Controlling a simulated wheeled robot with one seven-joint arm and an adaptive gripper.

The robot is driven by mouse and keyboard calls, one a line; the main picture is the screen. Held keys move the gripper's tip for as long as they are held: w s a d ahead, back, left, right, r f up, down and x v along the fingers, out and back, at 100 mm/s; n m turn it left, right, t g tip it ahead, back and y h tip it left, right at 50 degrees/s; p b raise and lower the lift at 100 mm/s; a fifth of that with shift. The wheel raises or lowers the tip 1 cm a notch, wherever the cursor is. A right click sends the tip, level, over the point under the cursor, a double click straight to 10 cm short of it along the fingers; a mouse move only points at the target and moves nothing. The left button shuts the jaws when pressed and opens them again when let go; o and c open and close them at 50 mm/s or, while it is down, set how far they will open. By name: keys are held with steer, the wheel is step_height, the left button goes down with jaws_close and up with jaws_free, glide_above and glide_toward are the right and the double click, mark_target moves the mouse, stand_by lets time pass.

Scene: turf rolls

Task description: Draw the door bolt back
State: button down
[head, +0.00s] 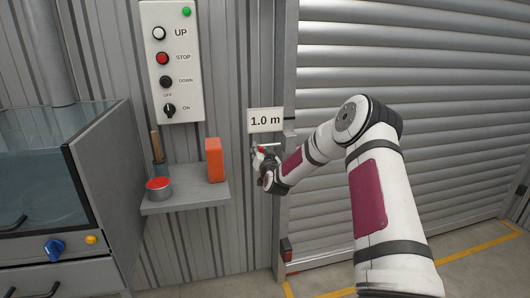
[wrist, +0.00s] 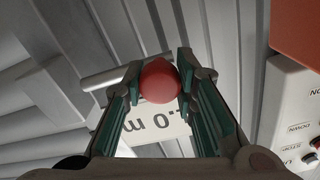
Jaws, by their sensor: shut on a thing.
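The door bolt (head: 271,144) is a short silver rod lying level beside the roller door's frame, just below the "1.0 m" sign. In the wrist view the bolt's rod (wrist: 108,80) runs left from a round red knob (wrist: 160,82). My gripper (wrist: 159,84) has one finger on each side of the knob and is shut on it. In the head view my gripper (head: 259,156) is small, and my arm reaches in from the right. The bolt's far end and its seat are too small or hidden to make out.
The roller door (head: 400,60) fills the right side. A control panel (head: 172,60) hangs above. A glass-fronted cabinet (head: 60,190) stands far left.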

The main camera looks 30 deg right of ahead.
steer(key=shift+a, duration=0.3)
steer(key=c, duration=1.3)
jaws_free()
steer(key=shift+a, duration=0.1)
steer(key=shift+s, duration=0.35)
steer(key=v, duration=1.1)
steer(key=shift+s, duration=0.1)
